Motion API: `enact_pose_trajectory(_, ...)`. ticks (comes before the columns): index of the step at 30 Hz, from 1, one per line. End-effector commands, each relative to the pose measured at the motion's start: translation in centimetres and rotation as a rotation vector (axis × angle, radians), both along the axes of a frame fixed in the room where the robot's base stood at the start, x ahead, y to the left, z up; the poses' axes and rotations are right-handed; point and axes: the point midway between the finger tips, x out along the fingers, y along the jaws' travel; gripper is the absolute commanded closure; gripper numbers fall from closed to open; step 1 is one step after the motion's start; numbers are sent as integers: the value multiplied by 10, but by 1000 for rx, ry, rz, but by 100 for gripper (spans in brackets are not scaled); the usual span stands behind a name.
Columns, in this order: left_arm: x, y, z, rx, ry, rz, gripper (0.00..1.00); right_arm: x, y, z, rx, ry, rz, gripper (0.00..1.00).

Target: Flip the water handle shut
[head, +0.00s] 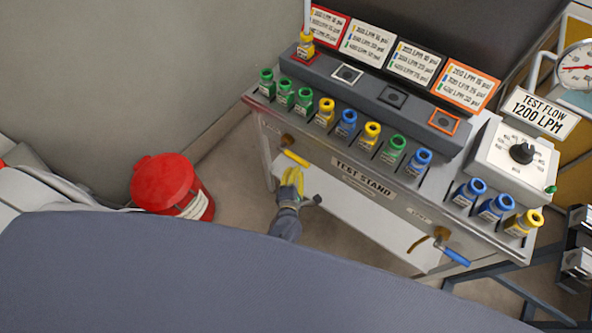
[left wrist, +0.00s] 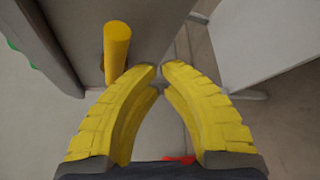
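The test stand (head: 345,205) has two lever handles on its front. A yellow-gripped one (head: 295,158) is at the left, and a blue-gripped one (head: 452,255) is at the lower right, angled down to the right. Their labels are too small to read. My left gripper (head: 293,172) is just below the yellow handle and far left of the blue one. In the left wrist view its yellow fingers (left wrist: 159,68) curve together with tips almost meeting and nothing between them. The yellow handle (left wrist: 117,48) stands to the left of the fingertips there, apart from them. My right gripper is out of view.
Several green, yellow and blue bottle-like pieces (head: 346,123) stand along the stand's top. A dial box (head: 515,150) sits at its right end. A red bin (head: 165,185) is on the floor at the left. Open floor lies between the bin and stand.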

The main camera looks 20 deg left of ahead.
Motion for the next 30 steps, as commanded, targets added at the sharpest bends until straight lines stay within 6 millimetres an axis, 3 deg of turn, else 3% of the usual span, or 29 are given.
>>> enact_pose_trajectory(9,-8,8,-28,2,2,7,100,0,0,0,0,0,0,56)
enact_pose_trajectory(30,-76,26,15,0,1,8,100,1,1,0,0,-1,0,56)
